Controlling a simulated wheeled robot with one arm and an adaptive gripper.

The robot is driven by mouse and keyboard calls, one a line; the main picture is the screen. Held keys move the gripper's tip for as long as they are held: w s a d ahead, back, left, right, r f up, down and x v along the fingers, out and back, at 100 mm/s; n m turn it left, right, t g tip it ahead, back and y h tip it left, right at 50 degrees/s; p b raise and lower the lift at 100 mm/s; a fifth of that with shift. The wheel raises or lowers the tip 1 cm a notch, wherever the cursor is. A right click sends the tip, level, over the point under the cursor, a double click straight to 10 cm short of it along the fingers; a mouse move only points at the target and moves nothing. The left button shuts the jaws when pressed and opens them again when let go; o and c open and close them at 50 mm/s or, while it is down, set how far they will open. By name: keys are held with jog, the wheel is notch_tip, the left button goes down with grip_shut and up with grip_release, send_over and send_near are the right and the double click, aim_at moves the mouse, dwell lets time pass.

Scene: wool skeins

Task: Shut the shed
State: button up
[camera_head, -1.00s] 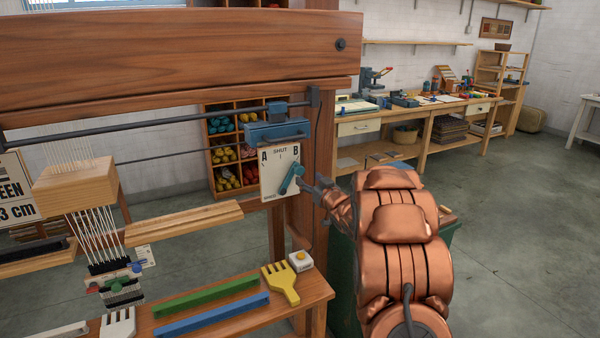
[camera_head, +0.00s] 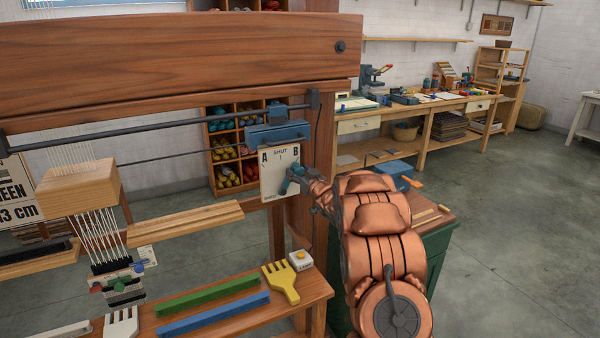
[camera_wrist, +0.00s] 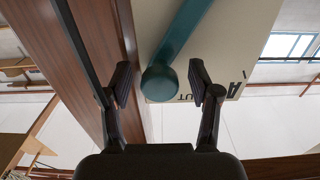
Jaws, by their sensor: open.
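The teal lever (camera_head: 285,186) is mounted on a white plate (camera_head: 270,181) marked A, SHUT and B on the wooden loom frame. It slants up and right, towards the B side. My gripper (camera_head: 301,178) is at the plate's right edge and hides part of the lever. In the wrist view the lever's round knob (camera_wrist: 158,84) sits between the two open fingers of my gripper (camera_wrist: 163,84), with a gap on both sides. The A shows right of the knob there; the B is not visible in that view.
A blue block (camera_head: 277,134) on a dark rail sits just above the plate. A wooden bench (camera_head: 240,318) below holds a yellow comb (camera_head: 281,282), a green bar (camera_head: 207,296) and a blue bar (camera_head: 212,314). A green cabinet (camera_head: 437,247) stands right of the loom.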

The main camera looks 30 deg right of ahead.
grip_shut()
dwell(0.4)
